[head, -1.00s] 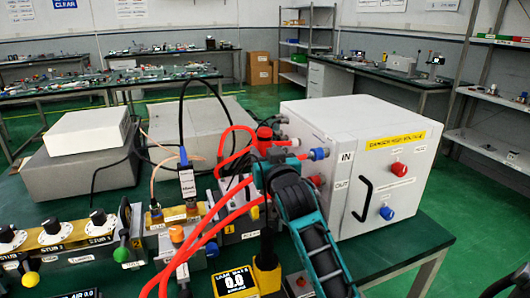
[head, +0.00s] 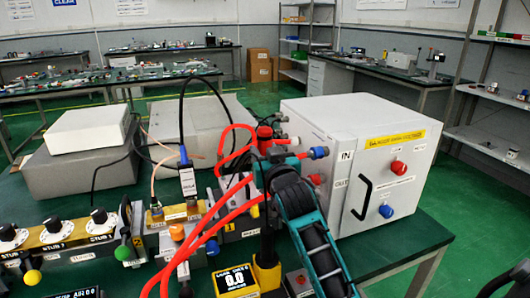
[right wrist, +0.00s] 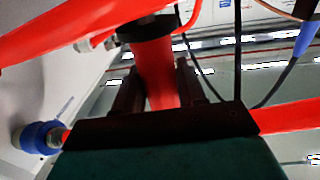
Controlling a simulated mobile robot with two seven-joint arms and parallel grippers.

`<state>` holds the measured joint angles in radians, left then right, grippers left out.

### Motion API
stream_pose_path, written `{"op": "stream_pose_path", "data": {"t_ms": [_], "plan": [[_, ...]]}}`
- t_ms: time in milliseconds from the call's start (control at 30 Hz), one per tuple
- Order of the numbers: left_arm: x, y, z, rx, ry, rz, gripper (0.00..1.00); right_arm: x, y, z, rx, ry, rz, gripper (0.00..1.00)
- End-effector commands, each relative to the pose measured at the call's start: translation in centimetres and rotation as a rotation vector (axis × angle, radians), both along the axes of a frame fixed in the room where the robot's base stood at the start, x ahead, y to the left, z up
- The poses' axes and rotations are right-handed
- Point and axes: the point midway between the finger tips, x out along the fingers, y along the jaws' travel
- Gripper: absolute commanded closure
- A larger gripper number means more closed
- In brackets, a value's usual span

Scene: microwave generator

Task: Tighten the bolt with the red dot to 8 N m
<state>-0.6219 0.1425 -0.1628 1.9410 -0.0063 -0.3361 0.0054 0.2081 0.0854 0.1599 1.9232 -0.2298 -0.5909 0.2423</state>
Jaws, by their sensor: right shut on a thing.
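My right gripper (head: 264,170) comes in on a teal and black arm in the middle of the head view. It is shut on an upright red cylindrical piece with a dark collar (right wrist: 155,65), which shows between the fingers in the right wrist view. Its red top (head: 265,133) shows above the gripper in the head view. A dark shaft shows below the gripper, above a yellow and black block (head: 266,274). A yellow-framed display (head: 236,281) reads 0.0. I cannot make out a bolt with a red dot. My left gripper is not in view.
Thick red hoses (head: 210,232) cross close to the right gripper. A white cabinet (head: 330,135) with red and blue fittings stands right beside it. A row of stub knobs (head: 52,225) is at the left. The green table (head: 410,240) is clear at the right.

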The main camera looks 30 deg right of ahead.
Motion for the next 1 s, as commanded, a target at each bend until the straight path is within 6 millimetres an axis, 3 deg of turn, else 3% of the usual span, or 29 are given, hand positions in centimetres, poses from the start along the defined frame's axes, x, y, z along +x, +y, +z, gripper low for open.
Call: {"op": "stream_pose_path", "data": {"t_ms": [1000], "plan": [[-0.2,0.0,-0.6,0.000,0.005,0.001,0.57,0.0,0.0,-0.8,-0.001,-0.005,0.000,0.96]]}}
